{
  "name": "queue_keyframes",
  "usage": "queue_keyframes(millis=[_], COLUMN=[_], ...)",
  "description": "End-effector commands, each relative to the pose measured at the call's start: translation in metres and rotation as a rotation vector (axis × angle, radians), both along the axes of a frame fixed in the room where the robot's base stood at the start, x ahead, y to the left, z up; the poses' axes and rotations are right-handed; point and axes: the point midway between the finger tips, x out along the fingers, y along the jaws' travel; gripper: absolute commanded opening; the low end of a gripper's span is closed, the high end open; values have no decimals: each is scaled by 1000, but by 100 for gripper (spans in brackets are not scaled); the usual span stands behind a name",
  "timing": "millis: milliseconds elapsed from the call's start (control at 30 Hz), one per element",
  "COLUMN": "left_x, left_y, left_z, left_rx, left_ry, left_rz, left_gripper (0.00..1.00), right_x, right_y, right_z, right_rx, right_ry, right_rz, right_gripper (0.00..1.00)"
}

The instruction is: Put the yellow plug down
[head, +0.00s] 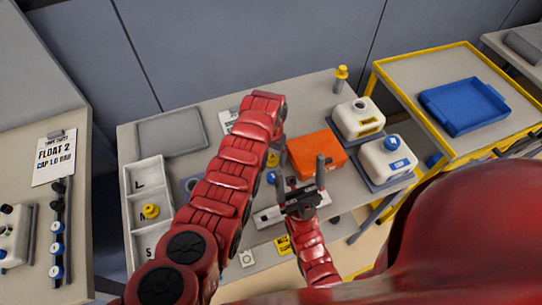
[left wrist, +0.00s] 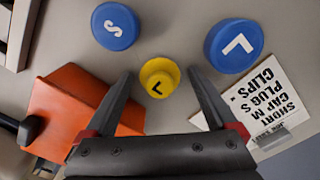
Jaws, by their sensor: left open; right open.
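In the left wrist view a yellow plug (left wrist: 158,82) marked L stands on the grey table between the fingertips of my left gripper (left wrist: 160,74). The fingers are open and apart from it on both sides. Another yellow plug (head: 150,211) sits in the middle compartment of the white tray (head: 131,185). My right gripper (head: 301,172) is open and empty, in front of the orange box (head: 316,152).
Blue caps marked S (left wrist: 115,26) and L (left wrist: 235,46) lie beside the plug, with a printed card (left wrist: 262,103). Two white jugs (head: 357,119) (head: 385,159) stand at the right. A yellow-topped post (head: 341,78) is at the back. A yellow-edged cart holds a blue tray (head: 464,106).

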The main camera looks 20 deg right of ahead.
Motion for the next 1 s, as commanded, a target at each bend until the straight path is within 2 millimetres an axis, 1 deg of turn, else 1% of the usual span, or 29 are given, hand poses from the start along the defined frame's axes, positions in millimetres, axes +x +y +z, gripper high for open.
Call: queue_keyframes(millis=[33, 67, 167, 333, 400, 467, 500, 567, 600, 633, 700, 800, 1000], left_x=[0, 0, 2, 1, 2, 2, 1, 2, 1, 1, 1, 1, 1], left_y=[0, 0, -1, 0, -1, -1, -1, -2, -1, 0, 0, 0, 0], left_z=[4, 4, 11, 33, 48, 61, 74, 89, 101, 110, 116, 122, 123], left_rx=[-1, -1, -3, -3, -5, -5, -3, -6, -3, -2, -1, -1, 0], left_ry=[-1, -1, -4, -4, -7, -7, -4, -8, -5, -2, -1, -1, 0], left_rz=[0, 0, 0, 0, 0, -1, -1, -1, -1, -1, 0, 0, 0], left_gripper=[91, 91, 91, 91, 91, 91, 91, 91, 91, 91, 91, 91, 91], right_x=[0, 0, 0, 0, 0, 0, 0, 0, 0, 0, 0, 0, 0], right_y=[0, 0, 0, 0, 0, 0, 0, 0, 0, 0, 0, 0, 0], right_z=[3, 1, -2, -7, -16, -20, -19, -20, -15, -4, 4, 10, 11], right_rx=[0, 0, 0, 0, 0, 0, 0, 0, 0, 0, 0, 0, 0], right_ry=[0, 0, 0, 0, 0, 0, 0, 0, 0, 0, -1, 0, 0], right_rz=[0, 0, 0, 0, 0, 0, 0, 0, 0, 0, 0, 0, 0], right_gripper=[93, 93, 93, 93, 93, 93, 93, 93, 93, 93, 93, 93, 93])
